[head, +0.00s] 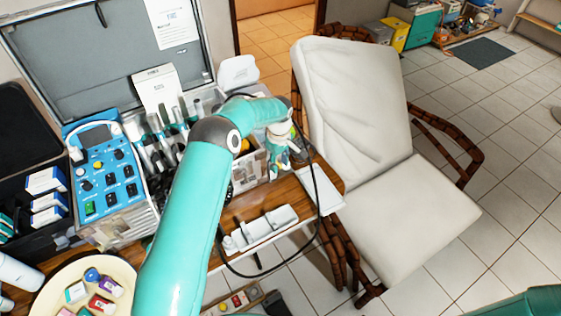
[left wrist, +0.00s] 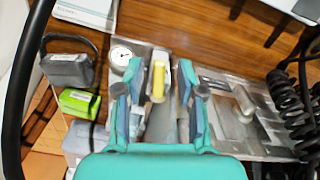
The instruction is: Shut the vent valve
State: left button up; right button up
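A small yellow lever (left wrist: 158,80), which looks like the vent valve's handle, stands on a grey metal panel in the left wrist view. A round white gauge (left wrist: 121,56) is to its left. My left gripper (left wrist: 160,72) is open, with one finger on each side of the yellow lever; gaps show on both sides, and I cannot tell the depth between them. In the head view my left gripper (head: 284,155) points down at the right end of the equipment bench, and its own wrist hides most of the valve area. My right gripper is not in view.
A blue control unit (head: 105,175) and a box of instruments (head: 165,135) stand left of my arm. A white tray (head: 262,228) lies on the bench in front. A white padded chair (head: 355,110) stands close on the right. Black coiled hose (left wrist: 288,105) is right of the panel.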

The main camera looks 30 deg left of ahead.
pick_arm(q)
grip_shut()
jog(key=m+b, duration=0.1)
jog(key=s+m+b, duration=0.1)
jog(key=b, duration=0.1)
jog(key=shift+a+m, duration=0.25)
jog(key=shift+m, duration=0.15)
grip_release()
